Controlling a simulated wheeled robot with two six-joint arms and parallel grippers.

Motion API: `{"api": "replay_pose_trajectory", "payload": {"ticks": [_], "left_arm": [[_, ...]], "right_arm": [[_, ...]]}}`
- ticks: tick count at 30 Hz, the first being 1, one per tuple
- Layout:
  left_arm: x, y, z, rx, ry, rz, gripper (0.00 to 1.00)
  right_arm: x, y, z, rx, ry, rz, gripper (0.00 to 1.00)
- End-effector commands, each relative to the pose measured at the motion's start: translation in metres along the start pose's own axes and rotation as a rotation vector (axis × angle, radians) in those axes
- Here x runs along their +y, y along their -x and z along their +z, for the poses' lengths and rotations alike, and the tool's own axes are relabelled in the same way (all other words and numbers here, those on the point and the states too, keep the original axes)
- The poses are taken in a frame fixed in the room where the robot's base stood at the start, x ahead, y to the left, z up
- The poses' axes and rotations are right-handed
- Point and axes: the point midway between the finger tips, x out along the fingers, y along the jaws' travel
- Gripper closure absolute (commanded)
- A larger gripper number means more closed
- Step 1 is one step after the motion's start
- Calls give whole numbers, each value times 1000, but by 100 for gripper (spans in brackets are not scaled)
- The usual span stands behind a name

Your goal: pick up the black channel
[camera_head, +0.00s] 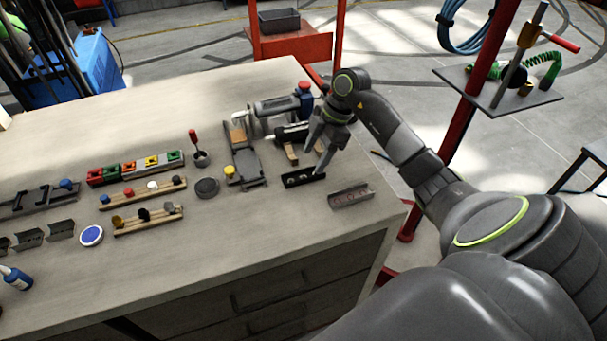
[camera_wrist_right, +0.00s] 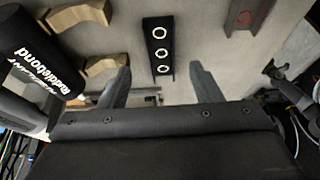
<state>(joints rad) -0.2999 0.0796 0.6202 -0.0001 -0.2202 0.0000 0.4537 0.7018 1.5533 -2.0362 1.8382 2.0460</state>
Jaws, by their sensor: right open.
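The black channel (camera_head: 303,178) lies on the workbench near its right end. It has a row of light-rimmed holes along its floor. In the right wrist view the black channel (camera_wrist_right: 158,48) runs lengthwise, its near end between the two fingertips in the picture. My right gripper (camera_head: 315,162) is open and empty, pointing down just above and behind the channel. In the wrist view its fingers (camera_wrist_right: 160,78) stand apart, one on each side of the channel's line. I cannot tell the exact height gap. My left gripper is not in view.
A grey channel (camera_head: 350,195) lies to the right, near the bench edge. Wooden cradles (camera_wrist_right: 82,14) and a black cylinder (camera_wrist_right: 38,50) lie close on the left in the wrist view. A dark fixture (camera_head: 243,160) stands left of the channel. The bench front (camera_head: 250,240) is clear.

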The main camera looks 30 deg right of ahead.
Motion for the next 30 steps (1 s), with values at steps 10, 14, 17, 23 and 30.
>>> {"api": "replay_pose_trajectory", "payload": {"ticks": [10,14,17,23,30], "left_arm": [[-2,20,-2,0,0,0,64],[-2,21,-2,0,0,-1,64],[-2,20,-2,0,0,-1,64],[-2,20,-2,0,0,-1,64],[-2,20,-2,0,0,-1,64]], "right_arm": [[-2,-43,-6,2,-1,-3,42],[-2,-50,-5,1,0,-1,42],[-2,-51,-4,0,0,0,42],[-2,-51,-4,1,0,0,55],[-2,-50,-4,1,1,0,86]]}}
